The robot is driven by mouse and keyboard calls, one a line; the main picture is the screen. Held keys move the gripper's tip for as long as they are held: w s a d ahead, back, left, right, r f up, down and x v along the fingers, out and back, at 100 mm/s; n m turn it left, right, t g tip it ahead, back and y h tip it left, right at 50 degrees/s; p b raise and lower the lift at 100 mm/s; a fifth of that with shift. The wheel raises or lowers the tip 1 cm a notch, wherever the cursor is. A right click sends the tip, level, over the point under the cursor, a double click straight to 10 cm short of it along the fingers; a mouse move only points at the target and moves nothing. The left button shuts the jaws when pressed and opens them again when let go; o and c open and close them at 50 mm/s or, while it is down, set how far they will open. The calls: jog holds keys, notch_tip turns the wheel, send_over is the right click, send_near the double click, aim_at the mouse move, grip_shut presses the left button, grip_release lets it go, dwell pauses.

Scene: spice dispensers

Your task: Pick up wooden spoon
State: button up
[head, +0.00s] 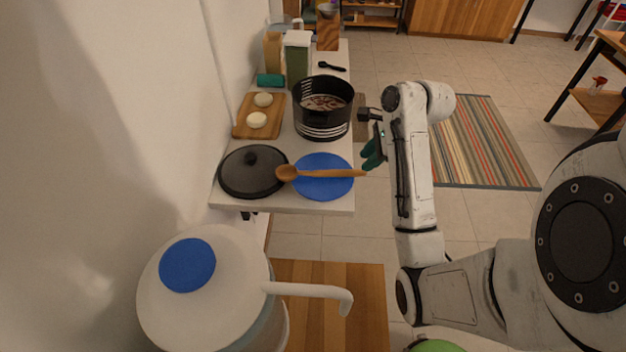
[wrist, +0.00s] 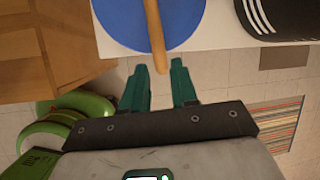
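The wooden spoon (head: 318,173) lies across the blue plate (head: 325,188), its bowl to the left at the black lid and its handle tip sticking out past the right edge of the counter. In the wrist view the spoon handle (wrist: 154,38) comes down over the blue plate (wrist: 128,12) and past the counter edge. My gripper (head: 371,156) is just off the counter's right side near the handle tip. In the wrist view my gripper (wrist: 161,72) shows two green fingers spread apart, with the handle end at the gap between their tips. It appears empty.
A black lid (head: 253,172) lies left of the plate, and a black pot (head: 323,108) stands behind it. A cutting board (head: 260,116) with two pale round items sits at the left. Containers stand at the back of the counter (head: 342,155).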

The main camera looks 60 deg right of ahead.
aim_at(355, 171)
jog(key=shift+x, duration=2.85)
jog(key=shift+a, duration=0.1)
jog(key=shift+c, duration=0.3)
jog(key=shift+r, duration=0.1)
grip_shut()
